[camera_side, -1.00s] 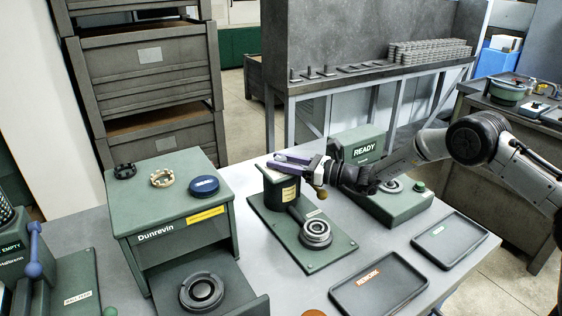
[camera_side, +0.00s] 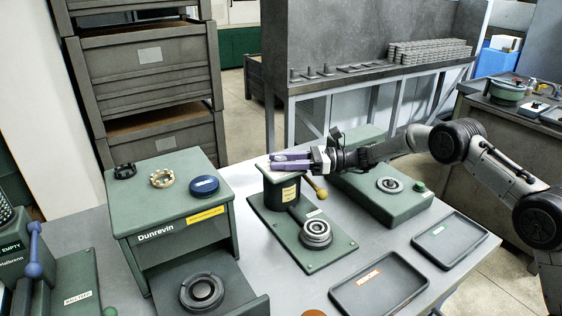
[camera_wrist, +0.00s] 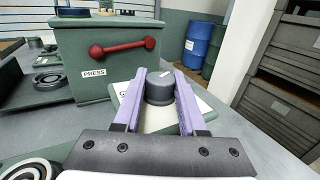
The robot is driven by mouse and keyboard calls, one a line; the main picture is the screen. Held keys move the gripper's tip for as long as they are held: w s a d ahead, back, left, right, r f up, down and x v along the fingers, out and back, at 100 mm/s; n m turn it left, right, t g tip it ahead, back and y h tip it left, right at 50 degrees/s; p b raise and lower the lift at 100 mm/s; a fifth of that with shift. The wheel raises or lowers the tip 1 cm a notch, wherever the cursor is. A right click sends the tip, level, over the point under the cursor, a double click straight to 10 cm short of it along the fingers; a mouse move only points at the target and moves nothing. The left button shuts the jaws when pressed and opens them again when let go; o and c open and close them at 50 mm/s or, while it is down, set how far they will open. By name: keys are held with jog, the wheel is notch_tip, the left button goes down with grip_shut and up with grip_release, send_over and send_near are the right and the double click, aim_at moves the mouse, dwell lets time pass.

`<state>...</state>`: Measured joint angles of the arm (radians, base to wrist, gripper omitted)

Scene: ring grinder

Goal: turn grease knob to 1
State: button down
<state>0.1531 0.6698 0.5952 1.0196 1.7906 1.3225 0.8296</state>
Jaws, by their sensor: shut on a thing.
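The grease knob (camera_wrist: 161,86) is a dark grey round cap with a white pointer mark. It stands on a pale plate (camera_wrist: 128,98) whose lettering is mostly hidden by my finger, so I cannot read the mark's setting. My gripper (camera_wrist: 160,92) has its purple fingers on both sides of the knob, shut on it. In the side view my gripper (camera_side: 276,162) is over the top of the dark grease pot (camera_side: 283,192), and the fingers hide the knob there.
A yellow-ended lever (camera_side: 319,190) sticks out beside the pot, close under my wrist. The green press housing (camera_side: 175,200) stands to the left, with a red-handled lever (camera_wrist: 122,47) in the wrist view. Two dark trays (camera_side: 449,241) lie at the front right.

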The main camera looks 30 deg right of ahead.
jog(key=shift+n+g+y, duration=0.3)
jog(key=shift+g, duration=0.1)
jog(key=shift+c, duration=2.4)
grip_release()
jog(key=shift+d, duration=0.1)
jog(key=v, duration=1.3)
jog(key=shift+s+d, duration=0.15)
jog(key=shift+d, duration=0.15)
jog(key=shift+r, duration=0.1)
